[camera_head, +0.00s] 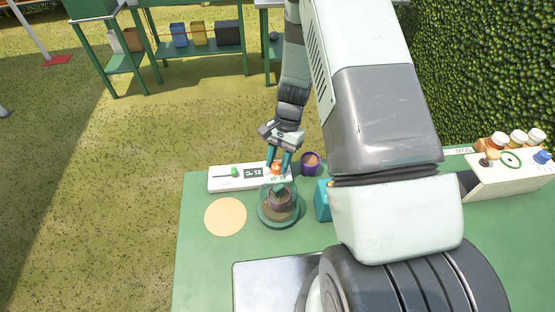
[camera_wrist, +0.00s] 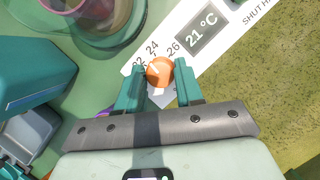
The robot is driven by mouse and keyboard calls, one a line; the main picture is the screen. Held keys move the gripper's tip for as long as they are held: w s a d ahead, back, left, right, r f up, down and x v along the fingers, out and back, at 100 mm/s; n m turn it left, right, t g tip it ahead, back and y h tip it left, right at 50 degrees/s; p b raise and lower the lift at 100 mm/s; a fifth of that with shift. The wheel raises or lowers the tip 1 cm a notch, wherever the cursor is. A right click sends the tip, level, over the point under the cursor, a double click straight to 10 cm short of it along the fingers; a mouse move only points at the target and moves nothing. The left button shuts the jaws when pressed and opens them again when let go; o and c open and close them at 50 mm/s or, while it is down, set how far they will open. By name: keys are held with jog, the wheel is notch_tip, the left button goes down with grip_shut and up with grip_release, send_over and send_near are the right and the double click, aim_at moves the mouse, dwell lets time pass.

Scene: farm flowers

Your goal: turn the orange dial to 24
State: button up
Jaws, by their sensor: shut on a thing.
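The orange dial (camera_wrist: 159,71) sits on a white control panel (camera_head: 226,181) at the back left of the green table. It also shows in the head view (camera_head: 277,168). The numbers 22, 24 and 26 are printed around it. Its white pointer mark is small, and I cannot tell exactly which number it points to. The panel's display (camera_wrist: 201,39) reads 21 °C. My gripper (camera_wrist: 160,85) is shut on the dial, with one teal finger on each side of it.
A glass dome (camera_head: 279,205) with a pot inside stands right in front of the panel. A purple pot (camera_head: 310,163) is to the right of the dial, and a teal box (camera_head: 323,200) stands nearby. A round tan mat (camera_head: 225,217) lies at the left.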

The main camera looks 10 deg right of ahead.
jog(key=shift+s+m+t+y, duration=0.1)
jog(key=shift+m+t+y, duration=0.35)
jog(key=shift+m, duration=1.15)
jog(key=o, duration=1)
jog(key=v, duration=1)
jog(key=shift+d+r, duration=0.25)
jog(key=shift+r, duration=0.05)
jog(key=shift+r, duration=0.1)
